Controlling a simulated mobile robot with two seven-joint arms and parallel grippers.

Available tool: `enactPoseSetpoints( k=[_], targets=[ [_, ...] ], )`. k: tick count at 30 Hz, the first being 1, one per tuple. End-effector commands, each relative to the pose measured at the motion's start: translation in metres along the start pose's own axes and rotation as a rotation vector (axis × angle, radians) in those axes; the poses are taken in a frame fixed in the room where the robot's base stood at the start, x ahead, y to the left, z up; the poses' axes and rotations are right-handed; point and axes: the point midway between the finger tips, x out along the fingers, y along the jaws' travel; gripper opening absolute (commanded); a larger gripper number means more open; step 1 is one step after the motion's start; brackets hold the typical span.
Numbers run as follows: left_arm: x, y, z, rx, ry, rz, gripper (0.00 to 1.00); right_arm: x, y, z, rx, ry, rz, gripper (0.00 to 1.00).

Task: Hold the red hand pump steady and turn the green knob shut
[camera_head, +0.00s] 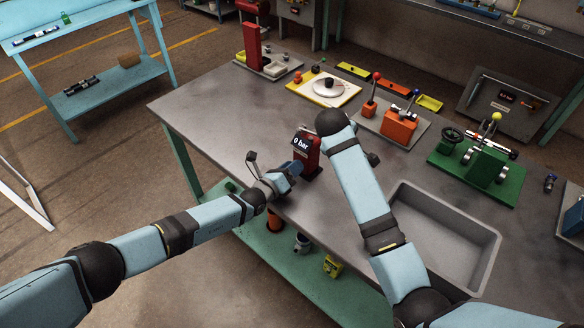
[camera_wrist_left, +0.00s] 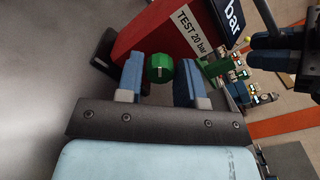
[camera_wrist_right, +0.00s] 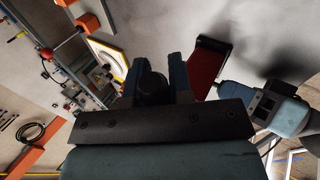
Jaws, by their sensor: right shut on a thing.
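The red hand pump (camera_head: 307,155) stands near the table's front edge, its display reading 0 bar. In the left wrist view the pump (camera_wrist_left: 153,30) carries a label, TEST 20 bar. The green knob (camera_wrist_left: 160,68) on it sits between the blue fingers of my left gripper (camera_wrist_left: 159,78), with gaps on both sides; this gripper is open. It also shows beside the pump in the head view (camera_head: 293,169). My right gripper (camera_wrist_right: 159,70) is shut on a dark round part (camera_wrist_right: 153,88), seemingly the pump's; my arm hides it in the head view. The red body (camera_wrist_right: 207,66) shows beside its fingers.
A grey bin (camera_head: 470,232) is sunk in the table at right. A green board with a valve rig (camera_head: 480,172), an orange-block board (camera_head: 398,127) and a yellow-edged board (camera_head: 325,88) stand behind.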

Motion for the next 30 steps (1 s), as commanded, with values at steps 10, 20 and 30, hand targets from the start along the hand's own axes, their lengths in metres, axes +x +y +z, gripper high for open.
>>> enactPoseSetpoints(
  k=[10,20,30],
  targets=[
    [-0.0003,0.0001,-0.0001,0.01,0.0,0.0,0.06,-0.0002,0.0003,0.0,0.0,0.0,0.0,0.0],
    [-0.0005,0.0001,-0.0007,0.154,0.002,0.001,0.06,-0.0002,0.0003,0.0,0.0,0.0,0.001,0.0],
    [-0.0004,-0.0003,-0.0005,0.459,0.001,0.0,0.06,-0.0001,0.0003,0.0,0.0,0.0,0.001,0.0]
  ],
)
